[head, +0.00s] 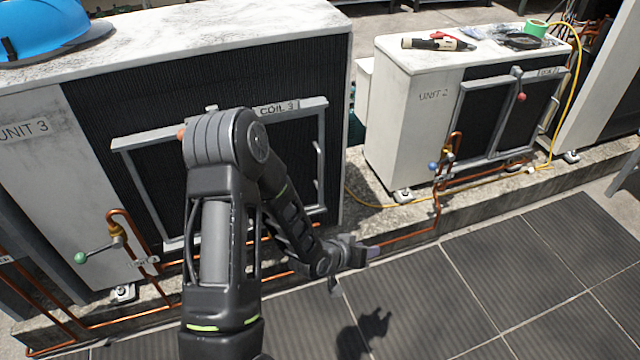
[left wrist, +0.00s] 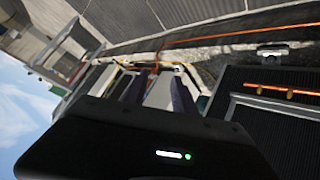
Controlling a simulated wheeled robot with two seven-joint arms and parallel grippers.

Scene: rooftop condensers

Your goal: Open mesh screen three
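Mesh screen three is the grey-framed dark panel (head: 318,140) on the front of unit 3, under a "COIL 3" label (head: 277,108). It appears to lie flat against the unit. My arm hides its middle. A small orange-red piece (head: 181,133) shows at its upper edge beside my arm; the rest of that piece is hidden. A grey frame corner also shows at the right of the left wrist view (left wrist: 285,103). My left gripper (head: 368,253) is right of the screen, low above the walkway, pointing right. Its fingers (left wrist: 158,92) are apart with nothing between them. My right gripper is out of view.
Unit 3 (head: 30,175) has a green-knobbed valve (head: 80,257) and copper pipes low in front. A blue hard hat (head: 45,28) sits on top. Unit 2 (head: 415,115) stands to the right, with tools and green tape (head: 536,28) on it. Dark walkway tiles (head: 500,260) are clear.

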